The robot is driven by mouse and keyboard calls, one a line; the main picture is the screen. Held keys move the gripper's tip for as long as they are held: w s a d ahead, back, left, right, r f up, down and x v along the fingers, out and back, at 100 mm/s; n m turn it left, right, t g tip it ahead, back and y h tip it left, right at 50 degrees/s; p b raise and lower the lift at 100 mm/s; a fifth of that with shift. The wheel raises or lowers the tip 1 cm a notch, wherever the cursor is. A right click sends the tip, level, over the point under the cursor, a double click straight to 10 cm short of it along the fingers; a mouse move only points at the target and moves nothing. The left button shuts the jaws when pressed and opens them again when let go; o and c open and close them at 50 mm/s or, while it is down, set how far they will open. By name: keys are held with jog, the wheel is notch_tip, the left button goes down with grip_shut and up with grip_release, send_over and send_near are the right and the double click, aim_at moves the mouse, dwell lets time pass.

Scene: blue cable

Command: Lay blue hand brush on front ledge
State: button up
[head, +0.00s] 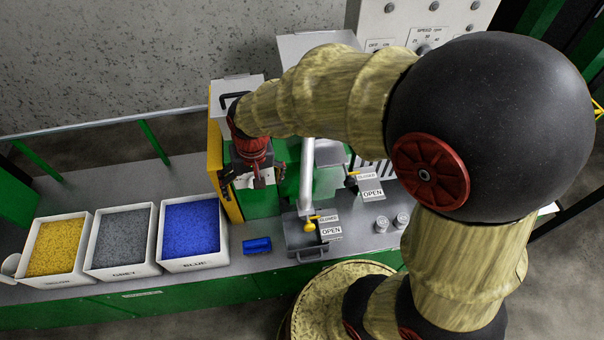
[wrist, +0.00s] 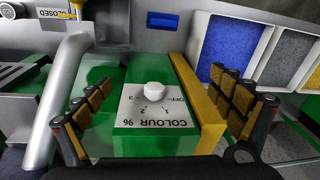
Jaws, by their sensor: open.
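The blue hand brush (head: 257,245) lies on the grey front ledge (head: 228,262), right of the blue pellet bin. A small blue block at the top of the wrist view, likely the same brush (wrist: 163,20), is well apart from my fingers. My gripper (head: 254,181) is open and empty, up and behind the brush, in front of the green and yellow dosing unit. In the wrist view my gripper (wrist: 162,92) has its fingers spread either side of the white colour dial (wrist: 155,92). I cannot tell whether they touch the unit.
Bins of yellow (head: 58,246), grey (head: 122,240) and blue pellets (head: 191,229) stand left of the brush. A grey tray (head: 306,238) with a handle and yellow knob is to its right. A grey pipe (wrist: 65,95) rises beside my fingers.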

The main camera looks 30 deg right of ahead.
jog(key=s+d+r+n+t, duration=0.1)
jog(key=s+d+r+t, duration=0.1)
jog(key=s+r, duration=0.5)
jog(key=s+d+r+n+t, duration=0.1)
jog(key=s+d+r+t, duration=0.1)
jog(key=s+d+r, duration=0.2)
jog(key=s+r, duration=0.3)
jog(key=r, duration=0.3)
jog(key=shift+d+r+h, duration=0.2)
jog(key=shift+d+h, duration=0.2)
jog(key=shift+d, duration=0.1)
